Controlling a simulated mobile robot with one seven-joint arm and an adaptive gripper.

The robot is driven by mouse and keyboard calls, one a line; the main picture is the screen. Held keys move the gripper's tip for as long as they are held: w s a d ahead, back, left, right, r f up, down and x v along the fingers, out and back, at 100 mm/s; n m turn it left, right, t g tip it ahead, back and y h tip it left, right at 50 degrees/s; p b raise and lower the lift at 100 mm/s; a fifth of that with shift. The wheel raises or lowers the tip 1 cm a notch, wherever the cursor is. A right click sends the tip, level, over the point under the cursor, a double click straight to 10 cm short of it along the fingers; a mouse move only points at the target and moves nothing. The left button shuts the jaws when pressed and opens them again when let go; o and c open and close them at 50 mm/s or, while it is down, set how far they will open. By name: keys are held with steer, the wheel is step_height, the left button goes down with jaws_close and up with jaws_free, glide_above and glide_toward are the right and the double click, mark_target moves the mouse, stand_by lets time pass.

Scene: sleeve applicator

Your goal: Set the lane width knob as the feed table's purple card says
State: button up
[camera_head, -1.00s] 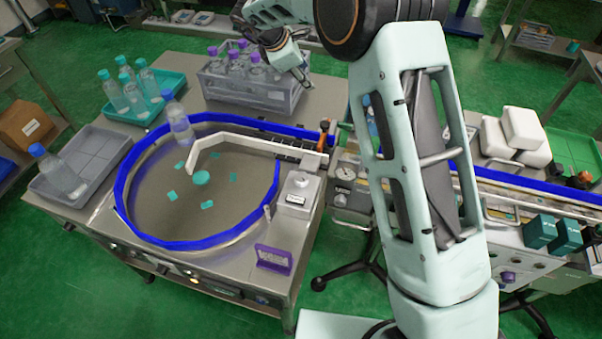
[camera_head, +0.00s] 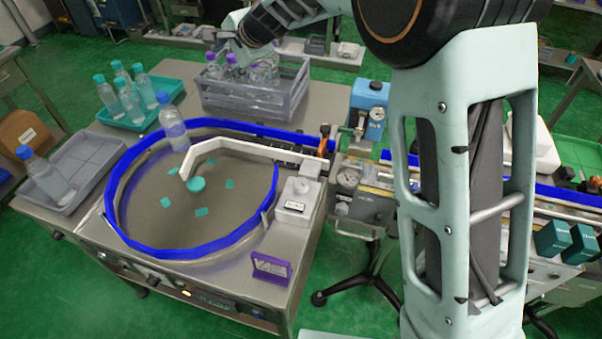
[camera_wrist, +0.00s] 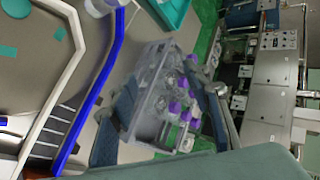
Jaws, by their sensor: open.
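The purple card (camera_head: 271,267) stands upright at the feed table's (camera_head: 225,292) front right corner; its writing is too small to read. A grey box with a pale round knob (camera_head: 301,186) on top stands behind it. An orange-topped post (camera_head: 325,138) stands at the lane's exit. I cannot tell which of these is the lane width knob. My gripper (camera_wrist: 166,95) is open, and nothing shows held between its fingers. It is at the back of the table near the crate, far from the card, and my arm partly hides it in the head view.
A grey crate (camera_head: 250,104) of purple-capped bottles stands behind the blue-rimmed turntable (camera_head: 225,236). A teal tray (camera_head: 155,118) of bottles and a grey tray (camera_head: 95,162) are at left.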

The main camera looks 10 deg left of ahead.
steer(key=s+d+f+n+g+h+b, duration=0.1)
steer(key=s+d+f+n+g+h, duration=0.25)
steer(key=s+d+f+n, duration=0.45)
steer(key=n+g+h+b, duration=0.1)
steer(key=n+g+h, duration=0.3)
steer(key=n, duration=0.6)
glide_above(301, 182)
step_height(301, 182, down, 3)
steer(key=t, duration=0.1)
steer(key=shift+h, duration=0.25)
step_height(301, 182, down, 10)
steer(key=shift+r, duration=0.15)
steer(key=shift+c, duration=0.4)
steer(key=c, duration=1.1)
steer(key=shift+o, duration=0.2)
